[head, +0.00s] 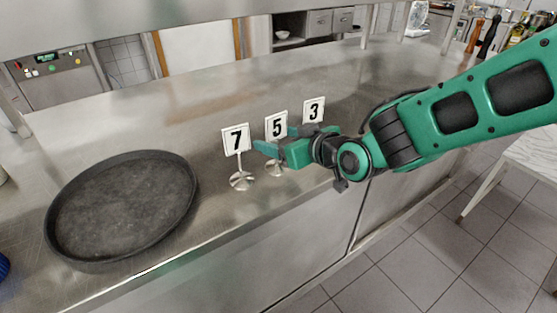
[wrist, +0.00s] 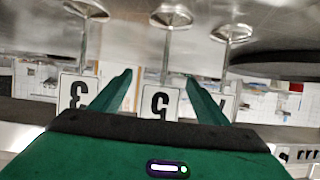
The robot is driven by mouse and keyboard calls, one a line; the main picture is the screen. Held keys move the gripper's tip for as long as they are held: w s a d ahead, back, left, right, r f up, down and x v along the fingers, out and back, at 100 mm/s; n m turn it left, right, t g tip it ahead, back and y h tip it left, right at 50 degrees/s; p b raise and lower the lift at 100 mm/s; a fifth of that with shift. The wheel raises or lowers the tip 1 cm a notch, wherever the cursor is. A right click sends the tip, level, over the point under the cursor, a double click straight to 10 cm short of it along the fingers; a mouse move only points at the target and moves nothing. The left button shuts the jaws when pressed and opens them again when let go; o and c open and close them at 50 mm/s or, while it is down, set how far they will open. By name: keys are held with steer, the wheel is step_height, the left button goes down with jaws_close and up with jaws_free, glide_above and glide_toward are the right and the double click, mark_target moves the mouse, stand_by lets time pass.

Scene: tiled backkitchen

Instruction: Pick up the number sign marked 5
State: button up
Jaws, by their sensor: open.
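The number sign marked 5 (head: 276,124) stands upright on the steel counter, a white plate on a thin metal stem with a round base. In the head view it is the middle of three signs. My gripper (head: 277,144) is open just below its plate, by the stem. In the wrist view, which shows the signs upside down, the sign 5 (wrist: 156,102) appears between the two spread fingers of my gripper (wrist: 158,76). The fingers hide part of the stem in the head view. I cannot tell whether either finger touches the sign.
The sign 7 (head: 236,139) stands close on the left and the sign 3 (head: 313,110) close on the right, farther back. A dark round pan (head: 122,207) lies on the counter (head: 185,108) at the left. The counter behind the signs is clear.

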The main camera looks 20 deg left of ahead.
mark_target(270, 161)
steer(key=shift+x, duration=2.25)
steer(key=shift+a+r, duration=0.1)
steer(key=c, duration=1.6)
